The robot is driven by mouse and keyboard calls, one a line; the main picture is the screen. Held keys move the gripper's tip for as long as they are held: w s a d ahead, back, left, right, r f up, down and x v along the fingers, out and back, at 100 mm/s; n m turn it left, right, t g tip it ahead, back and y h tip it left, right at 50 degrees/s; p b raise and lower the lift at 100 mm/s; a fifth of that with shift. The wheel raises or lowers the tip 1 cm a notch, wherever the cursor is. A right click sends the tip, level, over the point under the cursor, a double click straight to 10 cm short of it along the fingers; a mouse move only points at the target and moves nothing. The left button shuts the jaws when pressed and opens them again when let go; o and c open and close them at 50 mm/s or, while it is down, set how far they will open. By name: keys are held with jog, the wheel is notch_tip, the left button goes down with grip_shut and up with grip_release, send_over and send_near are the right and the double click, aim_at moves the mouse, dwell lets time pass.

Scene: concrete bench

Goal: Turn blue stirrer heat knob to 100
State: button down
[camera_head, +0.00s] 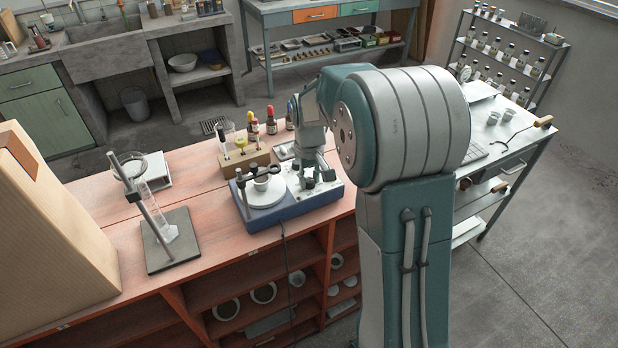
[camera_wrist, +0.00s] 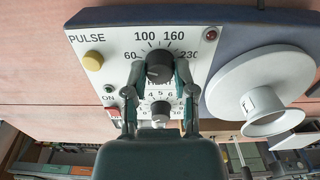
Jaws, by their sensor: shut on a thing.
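The blue stirrer (camera_head: 305,208) stands on the reddish wooden bench, with its white plate at the left and its control panel at the right. In the wrist view the dark heat knob (camera_wrist: 160,66) sits under a scale reading 60, 100, 160 and 230. My gripper (camera_wrist: 162,76) has one finger on each side of this knob and is shut on it. The knob's pointer mark is too small to read. In the head view my gripper (camera_head: 309,186) is over the panel, and my arm hides part of it.
A second dark knob (camera_wrist: 160,109) lies just below the heat knob. The panel carries a yellow PULSE button (camera_wrist: 92,61) and a red light (camera_wrist: 211,35). A small white cup (camera_wrist: 268,114) is over the plate (camera_wrist: 238,84).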

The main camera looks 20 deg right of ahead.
aim_at(309, 180)
jog(key=m, duration=0.4)
jog(key=shift+f+m, duration=0.1)
jog(key=shift+m, duration=0.2)
jog(key=m, duration=0.4)
jog(key=shift+s, duration=0.1)
jog(key=shift+m, duration=0.3)
jog(key=shift+c, duration=2.2)
grip_release()
notch_tip(309, 180, up, 12)
jog(key=shift+a, duration=0.1)
